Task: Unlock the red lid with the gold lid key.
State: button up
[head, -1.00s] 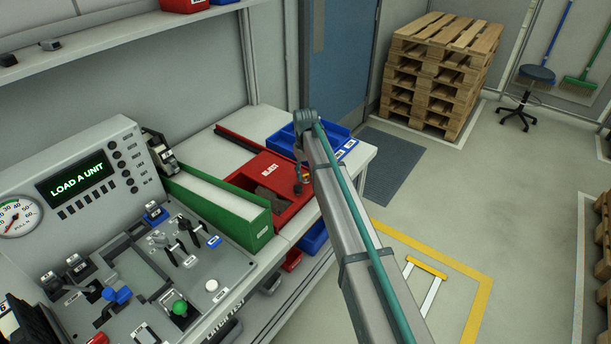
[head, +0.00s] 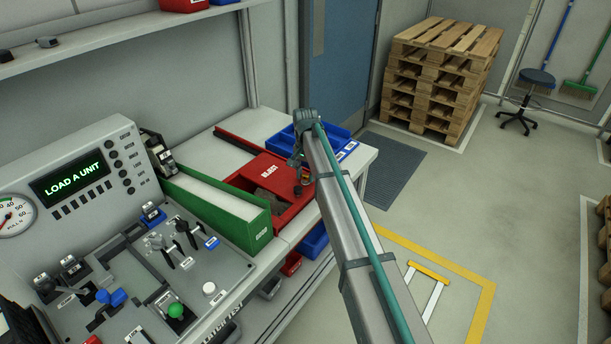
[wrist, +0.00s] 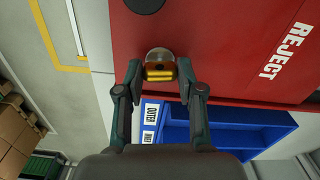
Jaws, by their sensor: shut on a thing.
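The red lid (head: 268,172), marked REJECT, covers part of a red bin on the bench right of the green box. It fills much of the wrist view (wrist: 225,45). My gripper (wrist: 160,75) is shut on the gold lid key (wrist: 160,72), which shows as yellow bars between the fingertips, with a rounded silver-grey part just beyond. The key is over the lid near its edge. I cannot tell how far it sits in a lock. A dark round spot (wrist: 145,4) is on the lid farther up. In the head view my gripper (head: 304,178) is small, at the lid's right side.
A blue tray (head: 345,140) with labels stands behind and right of the lid. A green box (head: 226,208) is close on the left, beside the control panel (head: 85,175) reading LOAD A UNIT. Open floor lies to the right, with stacked pallets (head: 440,75) behind.

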aim_at(306, 175)
jog(key=shift+m, duration=1)
jog(key=o, duration=1.2)
jog(key=shift+c, duration=0.2)
jog(key=shift+r, duration=0.1)
notch_tip(306, 175, up, 12)
